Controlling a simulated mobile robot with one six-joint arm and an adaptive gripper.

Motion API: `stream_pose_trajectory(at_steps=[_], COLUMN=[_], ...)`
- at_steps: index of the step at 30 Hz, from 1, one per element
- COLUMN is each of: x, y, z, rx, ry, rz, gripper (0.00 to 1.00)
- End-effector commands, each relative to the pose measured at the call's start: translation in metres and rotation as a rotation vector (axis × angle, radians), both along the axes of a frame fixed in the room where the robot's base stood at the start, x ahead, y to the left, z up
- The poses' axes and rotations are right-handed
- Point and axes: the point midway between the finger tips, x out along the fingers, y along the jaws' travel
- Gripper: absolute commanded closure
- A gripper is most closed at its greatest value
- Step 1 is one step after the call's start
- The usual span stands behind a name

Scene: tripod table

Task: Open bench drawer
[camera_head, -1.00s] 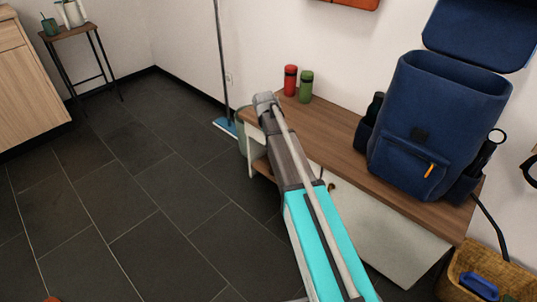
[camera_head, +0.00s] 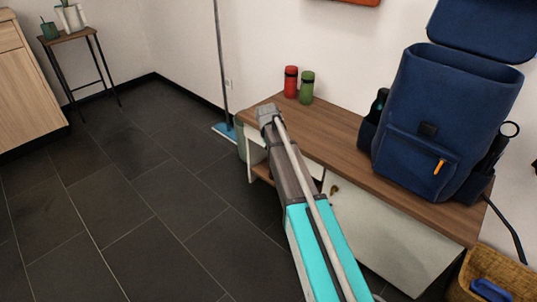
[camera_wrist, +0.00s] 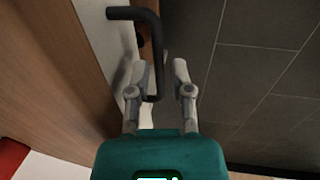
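The bench (camera_head: 345,133) has a brown wooden top and a white front (camera_head: 385,235). In the wrist view its wooden top (camera_wrist: 40,80) runs down the left, with the pale drawer front (camera_wrist: 104,50) beside it. A black bent bar handle (camera_wrist: 152,45) stands out from that front. My gripper (camera_wrist: 161,70) is open, with its two grey fingers on either side of the handle. The handle lies nearer the left finger; I cannot tell whether they touch. In the head view my arm covers the gripper and the black handle.
A blue backpack (camera_head: 435,125), a red bottle (camera_head: 291,82) and a green bottle (camera_head: 307,88) stand on the bench. A mop (camera_head: 226,128) leans by its left end. A wicker basket (camera_head: 497,264) stands at right. The dark tiled floor (camera_head: 130,215) at left is clear.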

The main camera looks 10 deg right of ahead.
Motion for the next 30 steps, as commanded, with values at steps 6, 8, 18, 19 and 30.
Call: stream_pose_trajectory(at_steps=[6, 8, 18, 19, 30], x=[0.0, 0.0, 0.0, 0.0, -0.002], y=[0.0, 0.0, 0.0, 0.0, 0.002], z=[-0.001, -0.001, -0.001, -0.001, -0.002], rx=[0.0, 0.0, 0.0, 0.0, 0.0], ry=[0.0, 0.0, 0.0, 0.0, 0.001], rz=[0.0, 0.0, 0.0, 0.0, -0.002], gripper=[0.72, 0.72, 1.0, 1.0, 1.0])
